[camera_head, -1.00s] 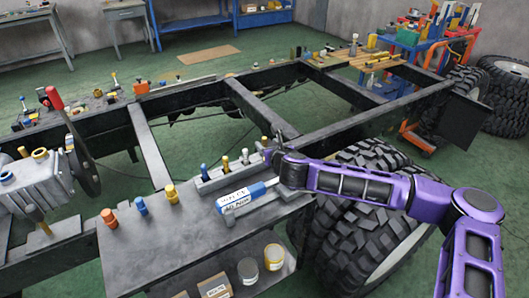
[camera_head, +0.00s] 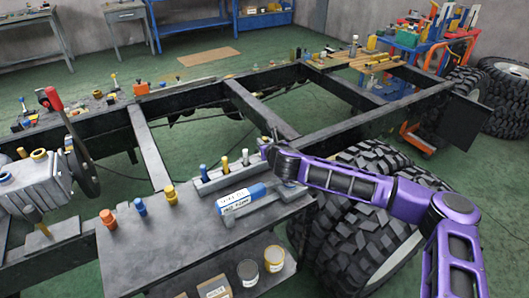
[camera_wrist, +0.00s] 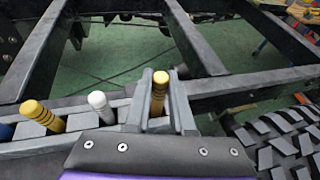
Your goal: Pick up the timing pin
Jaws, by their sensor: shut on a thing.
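The timing pin, a gold pin with dark bands (camera_wrist: 158,95), stands upright between the two grey fingers of my gripper (camera_wrist: 160,103) in the wrist view. The fingers are shut on it below its top. Its lower end is hidden, so I cannot tell whether it is clear of the grey rack (camera_wrist: 78,138). In the head view my gripper (camera_head: 268,150) is at the right end of this rack, and the pin is hard to make out there.
The rack also holds a yellow banded pin (camera_wrist: 42,115), a white pin (camera_wrist: 101,106) and a blue pin (camera_head: 203,171). A blue-and-white labelled tool (camera_head: 241,199) lies in front of it. Chassis rails lie behind, and big tyres (camera_head: 365,220) stand to the right.

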